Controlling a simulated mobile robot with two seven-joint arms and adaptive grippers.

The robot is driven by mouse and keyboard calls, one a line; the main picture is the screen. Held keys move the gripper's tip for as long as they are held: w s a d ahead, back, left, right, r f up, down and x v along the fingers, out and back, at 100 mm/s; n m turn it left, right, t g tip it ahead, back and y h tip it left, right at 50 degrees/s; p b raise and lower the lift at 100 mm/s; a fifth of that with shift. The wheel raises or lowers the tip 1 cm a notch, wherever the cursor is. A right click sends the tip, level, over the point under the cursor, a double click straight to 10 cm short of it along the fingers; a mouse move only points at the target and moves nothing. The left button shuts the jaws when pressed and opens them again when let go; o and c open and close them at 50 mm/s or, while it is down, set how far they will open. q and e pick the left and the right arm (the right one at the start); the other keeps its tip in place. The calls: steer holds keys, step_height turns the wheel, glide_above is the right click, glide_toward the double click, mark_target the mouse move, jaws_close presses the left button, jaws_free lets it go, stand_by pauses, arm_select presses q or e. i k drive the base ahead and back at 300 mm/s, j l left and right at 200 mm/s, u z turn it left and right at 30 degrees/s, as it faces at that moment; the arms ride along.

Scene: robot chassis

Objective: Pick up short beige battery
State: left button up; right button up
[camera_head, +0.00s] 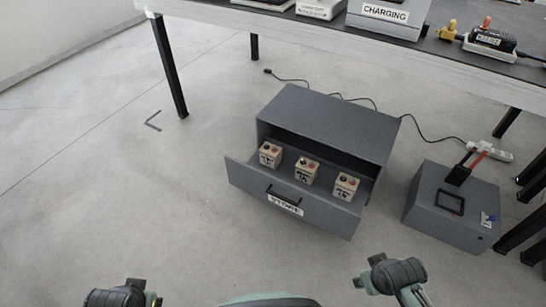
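Three beige block-shaped batteries with dark markings and red and black tops stand in the open drawer of a grey cabinet. They are the left battery (270,155), the middle battery (306,173) and the right battery (345,187). They look alike in size, and I cannot tell which is the short one. My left gripper (147,291) is at the bottom left edge, partly cut off. My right gripper (367,271) is at the bottom right, in front of the drawer. The finger parts of both look spread apart with nothing between them. Both are well clear of the batteries.
The drawer (244,179) has a black handle and a "STORE" label. Its cabinet (330,115) stands on the floor. A grey box (440,222) with a black frame stands to its right, near a power strip (490,151). A table (300,30) with charging gear stands behind. Floor at left is clear.

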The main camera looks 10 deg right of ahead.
mark_target(270, 155)
steer(key=z, duration=1.75)
steer(key=j+u, duration=0.15)
steer(key=u, duration=1.4)
steer(key=i+j, duration=0.9)
steer(key=j, duration=0.2)
